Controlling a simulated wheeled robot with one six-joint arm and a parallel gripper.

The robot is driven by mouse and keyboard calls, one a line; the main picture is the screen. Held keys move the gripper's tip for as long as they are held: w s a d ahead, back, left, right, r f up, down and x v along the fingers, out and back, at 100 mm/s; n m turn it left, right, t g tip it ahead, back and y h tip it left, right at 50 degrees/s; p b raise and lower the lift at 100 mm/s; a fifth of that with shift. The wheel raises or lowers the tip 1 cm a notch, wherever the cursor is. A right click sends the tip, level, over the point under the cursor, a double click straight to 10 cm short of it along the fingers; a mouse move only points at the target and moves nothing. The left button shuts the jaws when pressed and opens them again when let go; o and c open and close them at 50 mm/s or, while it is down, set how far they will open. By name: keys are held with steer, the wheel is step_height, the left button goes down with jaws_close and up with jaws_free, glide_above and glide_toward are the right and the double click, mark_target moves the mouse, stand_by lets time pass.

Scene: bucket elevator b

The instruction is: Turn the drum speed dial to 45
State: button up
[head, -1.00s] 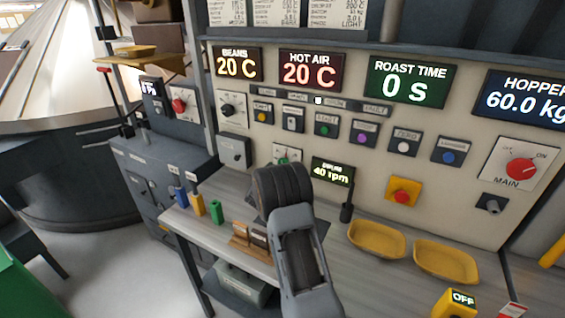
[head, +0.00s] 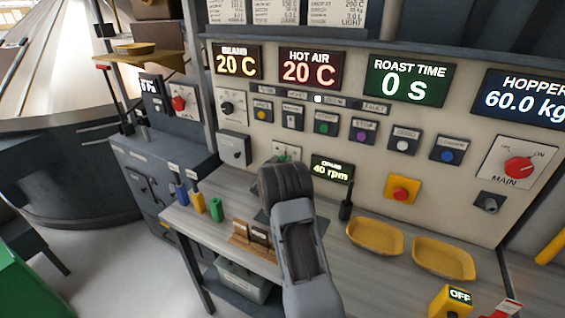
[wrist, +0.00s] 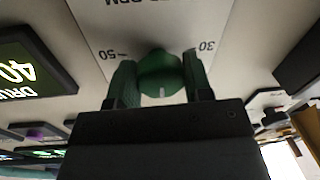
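The green drum speed dial (wrist: 161,72) sits on a pale plate (wrist: 100,20) in the wrist view, which shows the panel upside down. Marks 50 and 30 flank it, and its white pointer mark lies about midway between them. My gripper (wrist: 160,80) has one finger on each side of the dial, with no clear gap seen between fingers and dial. In the head view my wrist hides the dial and fingertips; only the top of the dial plate (head: 287,152) shows. The drum display (head: 331,170) reads 40 rpm.
A black handle (head: 346,197) stands just right of my wrist. A red button on a yellow plate (head: 402,189) is farther right. Two yellow trays (head: 375,236) and small coloured containers (head: 215,209) are on the bench below. Other switches line the panel above.

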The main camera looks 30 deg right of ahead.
steer(key=c, duration=0.4)
steer(key=shift+f+m+b, duration=0.3)
steer(key=shift+m+b, duration=0.2)
steer(key=shift+b, duration=0.75)
steer(key=m+b, duration=0.2)
steer(key=b, duration=0.2)
steer(key=shift+f, duration=0.15)
steer(key=m+b, duration=0.4)
steer(key=b, duration=0.2)
steer(key=shift+m+h, duration=0.3)
steer(key=shift+h, duration=0.1)
steer(key=m+b, duration=0.2)
steer(key=b, duration=0.1)
steer(key=shift+r, duration=0.35)
steer(key=shift+r+m, duration=0.1)
steer(key=shift+m, duration=0.3)
steer(key=o, duration=0.9)
steer(key=shift+a, duration=0.1)
